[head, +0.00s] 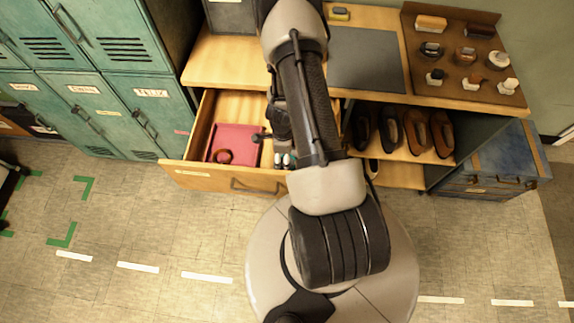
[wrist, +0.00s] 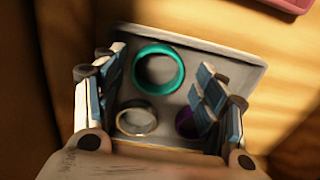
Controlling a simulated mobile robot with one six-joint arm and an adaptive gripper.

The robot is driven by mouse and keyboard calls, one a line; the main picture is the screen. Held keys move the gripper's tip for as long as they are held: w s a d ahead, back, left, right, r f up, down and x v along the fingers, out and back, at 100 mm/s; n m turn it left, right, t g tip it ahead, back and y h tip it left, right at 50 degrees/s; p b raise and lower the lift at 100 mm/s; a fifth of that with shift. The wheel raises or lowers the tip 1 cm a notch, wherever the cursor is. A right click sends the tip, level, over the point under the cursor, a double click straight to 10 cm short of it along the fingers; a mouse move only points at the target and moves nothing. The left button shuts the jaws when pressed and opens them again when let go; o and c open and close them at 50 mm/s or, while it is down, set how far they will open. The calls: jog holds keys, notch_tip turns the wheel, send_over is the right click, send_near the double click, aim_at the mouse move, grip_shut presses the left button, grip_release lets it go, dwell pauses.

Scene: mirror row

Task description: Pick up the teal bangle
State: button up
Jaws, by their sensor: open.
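The teal bangle (wrist: 180,70) lies in a pale grey square tray (wrist: 225,62) in the wrist view. It is near the tray's upper middle. My gripper (wrist: 160,78) is open above the tray, with one finger pair on each side of the teal bangle and nothing held. In the head view my gripper (head: 285,159) points down into an open drawer (head: 215,176). The teal bangle is not visible there; my arm and gripper cover that part of the drawer.
A cream bangle (wrist: 121,122) and a purple bangle (wrist: 181,124) share the tray, the purple one partly behind my right finger. A red tray (head: 240,132) with a brown bangle (head: 217,158) lies left in the drawer. Lockers (head: 95,90) stand farther left; shoes (head: 413,130) sit right.

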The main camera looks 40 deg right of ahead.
notch_tip(320, 180, down, 3)
jog(key=shift+b, duration=1.1)
jog(key=shift+r, duration=0.1)
jog(key=c, duration=0.7)
jog(key=shift+r, duration=0.1)
jog(key=shift+c, duration=0.2)
